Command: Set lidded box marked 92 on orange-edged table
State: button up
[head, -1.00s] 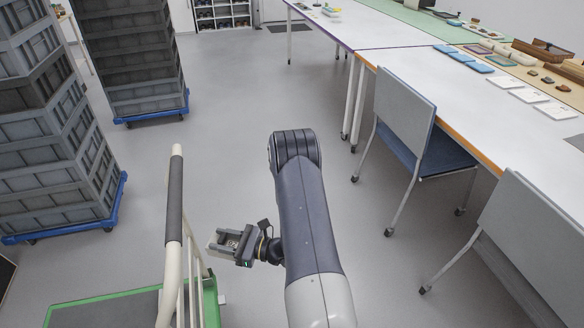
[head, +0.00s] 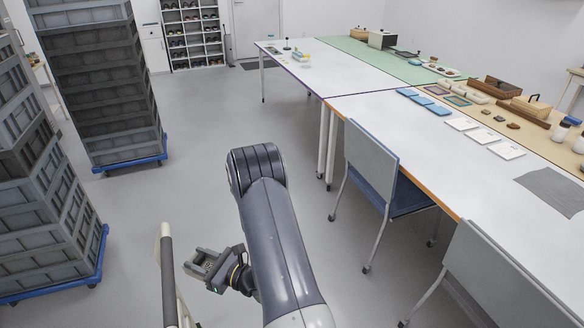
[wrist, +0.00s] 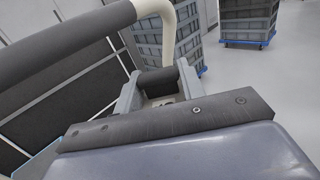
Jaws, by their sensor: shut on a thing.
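My gripper (head: 197,264) is low at the left of my arm in the head view, beside a cart handle. In the wrist view its jaws (wrist: 160,88) are shut on a small dark thing (wrist: 160,80), mostly hidden between them. I cannot tell whether this is the lidded box, and I can read no 92 anywhere. The orange-edged table (head: 415,135) runs along the right, white-topped, well away from my gripper.
The cart handle (head: 167,275) rises close to my gripper and crosses the wrist view (wrist: 70,45). Two chairs (head: 372,160) (head: 505,275) stand along the table's near side. Stacked grey crates (head: 100,90) on blue dollies stand left. The middle floor is open.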

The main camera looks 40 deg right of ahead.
aim_at(456, 185)
jog(key=i+l+z, duration=0.1)
jog(key=l+z, duration=0.3)
jog(key=i+l+z, duration=0.2)
jog(key=z, duration=0.25)
jog(key=i+l+z, duration=0.25)
jog(key=l+z, duration=0.15)
jog(key=i+z, duration=0.25)
jog(key=z, duration=0.15)
jog(key=i+j+z, duration=0.1)
jog(key=i+z, duration=0.15)
jog(key=z, duration=0.15)
jog(key=i+j+z, duration=0.15)
jog(key=z, duration=0.25)
jog(key=i+j+z, duration=0.25)
jog(key=z, duration=0.15)
jog(key=i+j+z, duration=0.1)
jog(key=j+z, duration=1.25)
jog(key=j, duration=0.1)
